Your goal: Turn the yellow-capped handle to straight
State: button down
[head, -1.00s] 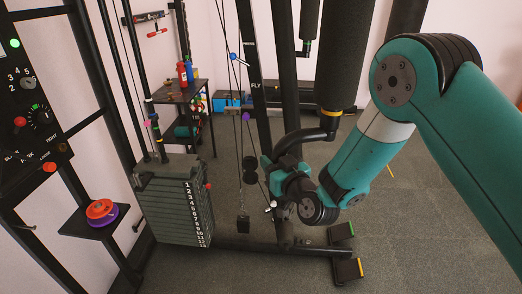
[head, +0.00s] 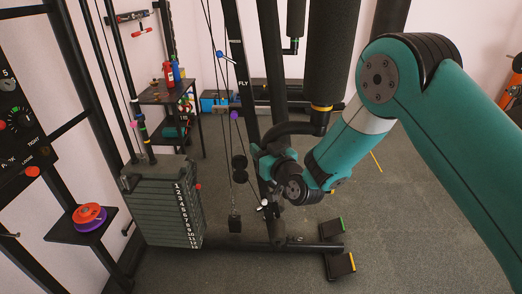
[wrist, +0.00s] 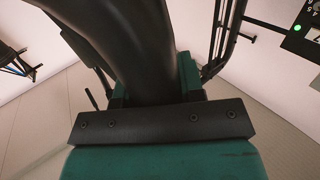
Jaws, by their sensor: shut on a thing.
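The yellow-capped handle (head: 290,130) is a dark bent bar below a long black padded roller with a yellow ring (head: 321,107) in the head view. It curves left and down from the ring. My gripper (head: 266,158) is shut on the lower left part of this bar. In the wrist view the thick black bar (wrist: 140,50) runs up and left from between the jaws (wrist: 150,98). The jaws hide the bar's end.
A weight stack (head: 160,210) stands at left, near a small shelf with orange and purple discs (head: 89,217). A frame upright (head: 243,90) marked FLY is close behind my gripper. Floor at right is open.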

jog(key=shift+w+d, duration=0.15)
jog(key=shift+d, duration=0.1)
jog(key=c, duration=0.7)
grip_release()
jog(key=shift+c, duration=0.2)
jog(key=shift+a, duration=0.1)
jog(key=shift+s, duration=0.2)
jog(key=b+v, duration=1.7)
jog(key=b, duration=0.1)
jog(key=shift+s, duration=0.1)
